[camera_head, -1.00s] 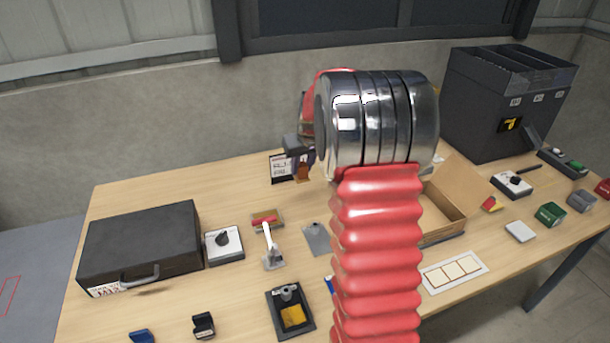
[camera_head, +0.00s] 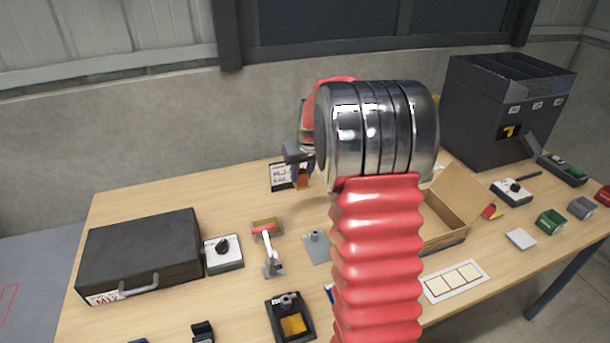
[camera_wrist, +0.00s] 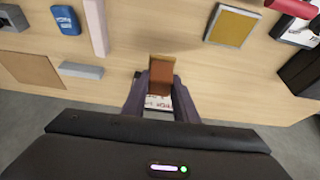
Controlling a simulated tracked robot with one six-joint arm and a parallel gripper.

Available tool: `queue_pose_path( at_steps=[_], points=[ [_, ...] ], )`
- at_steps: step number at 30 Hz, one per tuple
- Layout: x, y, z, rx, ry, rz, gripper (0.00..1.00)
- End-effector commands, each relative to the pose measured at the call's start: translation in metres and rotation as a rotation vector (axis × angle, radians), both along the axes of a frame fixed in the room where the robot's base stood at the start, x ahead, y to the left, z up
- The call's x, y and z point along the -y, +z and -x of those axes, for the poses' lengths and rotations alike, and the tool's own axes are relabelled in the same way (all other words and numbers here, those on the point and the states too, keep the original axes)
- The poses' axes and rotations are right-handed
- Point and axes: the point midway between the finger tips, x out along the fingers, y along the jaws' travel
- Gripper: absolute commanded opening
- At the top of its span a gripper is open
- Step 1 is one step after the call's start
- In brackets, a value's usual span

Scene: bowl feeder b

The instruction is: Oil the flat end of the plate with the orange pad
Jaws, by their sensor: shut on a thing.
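My gripper (camera_wrist: 158,90) is shut on an orange-brown block, which looks like the orange pad (camera_wrist: 160,74). In the head view my arm hides most of the gripper, but the pad (camera_head: 301,182) shows below it near the table's back edge. It appears to be held above the tabletop. A grey flat plate with a small raised feature (camera_head: 316,246) lies mid-table, partly hidden by my arm. I cannot tell which of its ends is flat. I cannot pick this plate out in the wrist view.
A clamp with a red handle (camera_head: 267,235) stands left of the plate, beside a shallow tray. A black case (camera_head: 140,252) and a knob box (camera_head: 223,253) are further left. A black holder with a yellow pad (camera_head: 291,322) is in front. An open cardboard box (camera_head: 455,205) is right.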

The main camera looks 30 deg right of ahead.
Motion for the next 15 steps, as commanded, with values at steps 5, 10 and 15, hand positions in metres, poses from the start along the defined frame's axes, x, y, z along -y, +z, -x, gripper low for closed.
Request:
queue_pose_path(
  at_steps=[5,10,15],
  points=[
    [-0.003,0.001,-0.001,0.000,0.001,0.000,0.08],
    [-0.025,0.009,-0.009,-0.002,0.003,-0.004,0.08],
    [-0.071,0.025,-0.022,-0.010,0.004,-0.009,0.08]
  ],
)
